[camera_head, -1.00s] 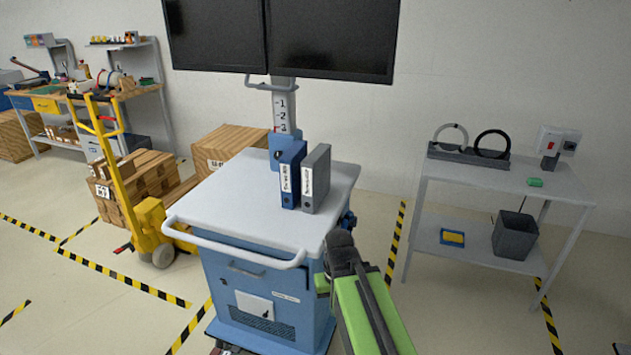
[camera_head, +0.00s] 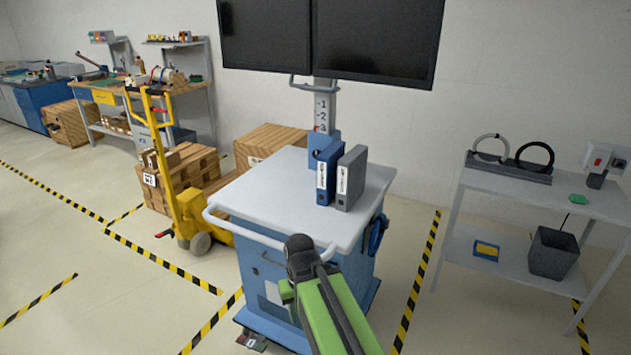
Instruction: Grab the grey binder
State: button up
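The grey binder (camera_head: 351,178) stands upright on the white top of the blue cart (camera_head: 262,187), near its back right side. A blue binder (camera_head: 325,172) stands upright directly to its left. My green and dark arm reaches up from the bottom of the view. Its dark end (camera_head: 300,250) is in front of the cart's front right corner, nearer to me than the binders and apart from them. The fingers cannot be made out, so whether they are open is unclear.
Two dark monitors (camera_head: 375,38) hang on a post behind the binders. A white handle rail (camera_head: 262,238) runs along the cart's front. A yellow pallet truck (camera_head: 185,205) with boxes stands left. A grey side table (camera_head: 515,186) stands right, with floor between.

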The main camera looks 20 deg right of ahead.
aim_at(352, 168)
jog(key=u, duration=4.9)
jog(key=i, duration=0.1)
jog(key=z, duration=1.4)
jog(key=k, duration=2.45)
jog(key=z, duration=0.9)
jog(key=i, duration=1)
jog(key=z, duration=0.05)
